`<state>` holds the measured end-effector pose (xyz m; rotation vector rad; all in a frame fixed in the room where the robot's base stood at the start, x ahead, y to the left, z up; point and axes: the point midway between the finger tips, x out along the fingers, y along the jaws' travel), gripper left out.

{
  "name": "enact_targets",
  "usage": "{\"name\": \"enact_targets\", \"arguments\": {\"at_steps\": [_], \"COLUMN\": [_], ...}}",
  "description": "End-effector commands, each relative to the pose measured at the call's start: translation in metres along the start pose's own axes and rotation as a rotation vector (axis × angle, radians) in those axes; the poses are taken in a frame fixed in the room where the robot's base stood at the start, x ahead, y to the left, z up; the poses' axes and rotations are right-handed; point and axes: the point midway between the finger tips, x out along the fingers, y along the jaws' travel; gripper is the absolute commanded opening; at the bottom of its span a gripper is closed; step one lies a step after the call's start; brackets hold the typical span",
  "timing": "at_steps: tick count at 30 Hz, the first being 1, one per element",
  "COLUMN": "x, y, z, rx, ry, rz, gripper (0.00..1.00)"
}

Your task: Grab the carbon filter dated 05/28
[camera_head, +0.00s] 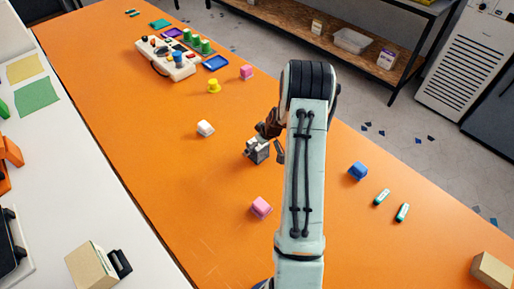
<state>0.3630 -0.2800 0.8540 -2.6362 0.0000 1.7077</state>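No date label is readable in this view, so I cannot tell which thing is the carbon filter dated 05/28. My gripper (266,145) is over the middle of the orange table (150,130), partly hidden behind my arm. Its dark fingers show at the arm's left side, close to a small grey-and-white piece (257,151). I cannot tell whether they touch it or whether the gripper is open. A white block (205,128) lies to the left. Pink blocks (261,207) (246,72), a blue block (358,171) and a yellow piece (214,86) lie apart on the table.
Two green-and-white sticks (382,197) (402,212) lie at the right. Cardboard-colored boxes (90,268) (492,270) are at the near corners. The table's left-middle is clear.

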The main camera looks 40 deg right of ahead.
Motion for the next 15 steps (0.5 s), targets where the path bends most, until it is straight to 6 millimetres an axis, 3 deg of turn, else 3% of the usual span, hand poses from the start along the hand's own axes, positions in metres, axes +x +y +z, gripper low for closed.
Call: {"name": "enact_targets", "arguments": {"at_steps": [4, 12, 15], "x": [0.0133, 0.0151, 0.015], "y": [-0.0002, -0.0001, -0.0002], "z": [0.0, -0.0003, -0.0002], "rx": [0.0, 0.0, 0.0], "ry": [0.0, 0.0, 0.0], "rz": [0.0, 0.001, 0.001], "gripper": [0.92, 0.92, 0.6]}}
